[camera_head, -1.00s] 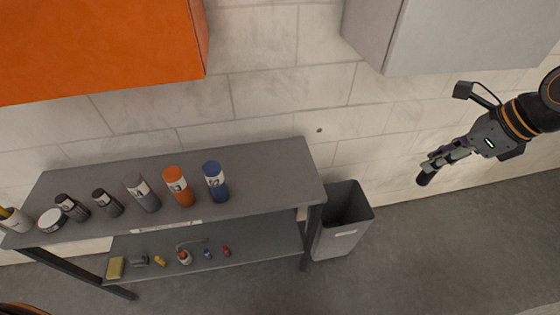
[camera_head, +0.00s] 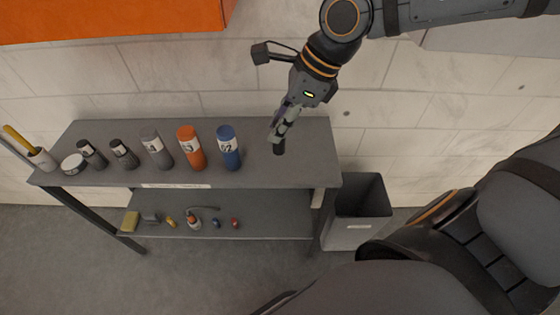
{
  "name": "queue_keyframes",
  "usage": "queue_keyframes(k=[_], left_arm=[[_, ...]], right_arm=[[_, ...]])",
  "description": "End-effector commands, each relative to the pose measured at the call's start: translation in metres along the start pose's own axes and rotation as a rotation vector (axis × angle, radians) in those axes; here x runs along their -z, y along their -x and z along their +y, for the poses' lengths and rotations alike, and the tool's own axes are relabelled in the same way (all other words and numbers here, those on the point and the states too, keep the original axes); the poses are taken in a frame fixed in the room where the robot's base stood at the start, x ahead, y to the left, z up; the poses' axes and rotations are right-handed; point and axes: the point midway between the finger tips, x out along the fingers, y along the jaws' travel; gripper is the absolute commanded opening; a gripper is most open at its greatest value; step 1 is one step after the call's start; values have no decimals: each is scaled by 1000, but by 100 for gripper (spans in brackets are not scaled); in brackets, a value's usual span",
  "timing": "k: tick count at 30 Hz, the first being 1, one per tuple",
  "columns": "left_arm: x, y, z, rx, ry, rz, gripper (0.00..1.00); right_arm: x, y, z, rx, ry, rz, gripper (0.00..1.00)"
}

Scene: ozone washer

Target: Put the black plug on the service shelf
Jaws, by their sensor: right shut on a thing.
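My right gripper (camera_head: 282,126) is shut on the black plug (camera_head: 279,147), a short dark cylinder hanging below its fingertips. In the head view the plug appears over the right part of the grey service shelf's top (camera_head: 312,165); whether it touches the top I cannot tell. The shelf's top carries several cans and bottles in a row to the left of the plug. The nearest is a blue can (camera_head: 230,148), with an orange can (camera_head: 191,148) beyond it. My left gripper does not show.
A grey bin (camera_head: 358,212) stands at the right end of the shelf. The lower shelf (camera_head: 270,218) holds several small items, including a yellow sponge (camera_head: 131,221). An orange cabinet (camera_head: 110,18) hangs above. The shelf top right of the blue can is bare.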

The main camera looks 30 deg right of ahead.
Motion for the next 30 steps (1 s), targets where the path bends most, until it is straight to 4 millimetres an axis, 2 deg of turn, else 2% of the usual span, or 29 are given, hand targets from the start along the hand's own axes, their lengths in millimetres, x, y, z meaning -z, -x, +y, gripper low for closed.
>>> queue_keyframes(k=[1, 4, 7, 10, 14, 18, 21, 24, 30], left_arm=[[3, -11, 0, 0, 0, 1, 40], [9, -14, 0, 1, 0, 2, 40], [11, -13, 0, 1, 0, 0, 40], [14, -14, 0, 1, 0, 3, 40], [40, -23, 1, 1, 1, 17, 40], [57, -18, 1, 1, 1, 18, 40], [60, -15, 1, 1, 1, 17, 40], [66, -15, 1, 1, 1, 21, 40], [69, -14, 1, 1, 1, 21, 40]], right_arm=[[4, -10, 18, -4, 20, 4, 0], [8, -16, 44, -15, 39, 10, 0], [9, -17, 54, -20, 45, 12, 0], [10, -18, 52, -22, 44, 11, 0], [18, -32, 30, -24, 41, 5, 0], [30, -42, -10, -26, 38, 9, 0], [39, -50, -39, -24, 37, 13, 0], [52, -72, -56, -26, 38, 14, 0], [64, -92, -78, -22, 43, 14, 0]])
